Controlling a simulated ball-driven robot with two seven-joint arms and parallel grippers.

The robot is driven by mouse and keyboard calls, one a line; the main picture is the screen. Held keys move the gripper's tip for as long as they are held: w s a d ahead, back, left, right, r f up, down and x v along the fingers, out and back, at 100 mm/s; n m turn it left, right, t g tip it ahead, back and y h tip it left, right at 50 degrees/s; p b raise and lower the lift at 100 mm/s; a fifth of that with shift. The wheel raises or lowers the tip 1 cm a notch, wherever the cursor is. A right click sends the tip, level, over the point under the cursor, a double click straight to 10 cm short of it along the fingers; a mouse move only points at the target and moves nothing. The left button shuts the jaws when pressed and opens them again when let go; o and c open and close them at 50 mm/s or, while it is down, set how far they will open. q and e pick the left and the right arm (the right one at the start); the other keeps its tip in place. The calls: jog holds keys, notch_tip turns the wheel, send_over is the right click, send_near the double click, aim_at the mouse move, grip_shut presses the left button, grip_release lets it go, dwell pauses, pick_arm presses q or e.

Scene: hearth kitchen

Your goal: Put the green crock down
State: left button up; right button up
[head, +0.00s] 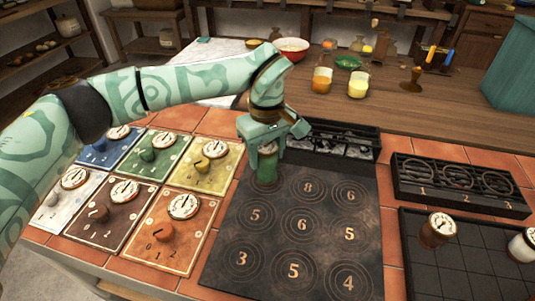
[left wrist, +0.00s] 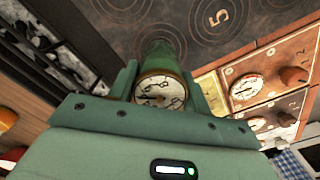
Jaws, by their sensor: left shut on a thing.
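The green crock (head: 267,167) is in my left gripper (head: 266,146), over the far left ring of the dark numbered slab (head: 220,278). The gripper is shut on the crock from above and hides its top in the head view. In the left wrist view the crock (left wrist: 160,58) stands between the two fingers of the gripper (left wrist: 160,85), its white dial facing the camera. The crock looks upright. I cannot tell whether its base touches the slab. My right gripper is not in view.
Coloured panels with dials and knobs (head: 158,247) lie left of the slab. A dark rack (head: 330,135) stands behind it. A ringed tray (head: 460,180) and a gridded tray (head: 480,270) with two crocks are at the right. Several other slab rings are bare.

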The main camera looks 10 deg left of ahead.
pick_arm(q)
jog(key=shift+d+r, duration=0.1)
jog(key=o, duration=1.1)
jog(key=shift+c, duration=0.2)
jog(key=shift+o, duration=0.9)
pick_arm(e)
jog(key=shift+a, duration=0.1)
pick_arm(q)
notch_tip(320, 180, up, 11)
jog(key=p, duration=0.3)
jog(key=shift+s+p, duration=0.1)
jog(key=shift+p, duration=0.2)
jog(key=shift+r, duration=0.5)
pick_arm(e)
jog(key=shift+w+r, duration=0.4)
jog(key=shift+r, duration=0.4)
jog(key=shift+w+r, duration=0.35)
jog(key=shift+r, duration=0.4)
